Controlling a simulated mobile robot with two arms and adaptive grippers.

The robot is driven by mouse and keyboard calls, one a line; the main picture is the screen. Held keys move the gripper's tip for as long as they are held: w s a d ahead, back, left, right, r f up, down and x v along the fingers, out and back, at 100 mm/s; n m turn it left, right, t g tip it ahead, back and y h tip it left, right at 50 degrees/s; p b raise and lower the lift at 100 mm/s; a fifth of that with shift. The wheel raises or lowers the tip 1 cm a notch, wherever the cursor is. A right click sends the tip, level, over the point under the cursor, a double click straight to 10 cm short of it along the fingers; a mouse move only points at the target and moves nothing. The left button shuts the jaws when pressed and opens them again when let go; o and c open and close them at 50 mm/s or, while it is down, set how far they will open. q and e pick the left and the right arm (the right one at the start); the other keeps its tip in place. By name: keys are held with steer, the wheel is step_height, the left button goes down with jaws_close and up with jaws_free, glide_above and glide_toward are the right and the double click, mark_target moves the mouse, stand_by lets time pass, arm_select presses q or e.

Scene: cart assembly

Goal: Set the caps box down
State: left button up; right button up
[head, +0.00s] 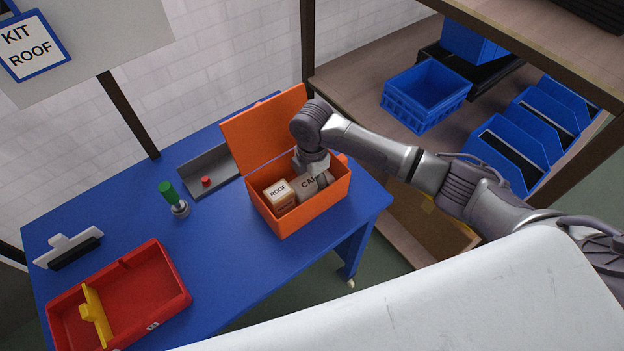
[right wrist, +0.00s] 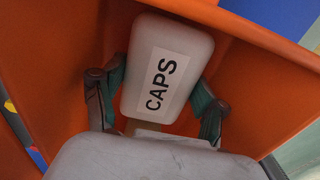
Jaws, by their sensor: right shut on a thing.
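The caps box (head: 309,187) is a pale grey block with a CAPS label. It is inside the open orange box (head: 291,221), at its right part. My right gripper (head: 314,170) reaches down into the orange box from above and is shut on the caps box. In the right wrist view the caps box (right wrist: 167,68) sits between the two fingers (right wrist: 158,105). Whether its underside touches the floor of the orange box is hidden. A roof box (head: 279,194), labelled ROOF, stands in the orange box left of the caps box. My left gripper is not in view.
The orange box's raised lid (head: 262,128) stands at its back. On the blue table (head: 228,256) are a grey tray (head: 211,171), a green-handled tool (head: 172,199), a red tray (head: 151,285) and a white-and-black item (head: 68,248). Shelves with blue bins (head: 426,95) stand right.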

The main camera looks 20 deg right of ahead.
mark_target(312, 180)
steer(key=shift+f, duration=0.15)
steer(key=shift+f, duration=0.15)
steer(key=o, duration=0.9)
steer(key=shift+o, duration=0.2)
step_height(312, 180, up, 12)
steer(key=b, duration=0.1)
steer(key=shift+r, duration=0.25)
steer(key=shift+f, duration=0.1)
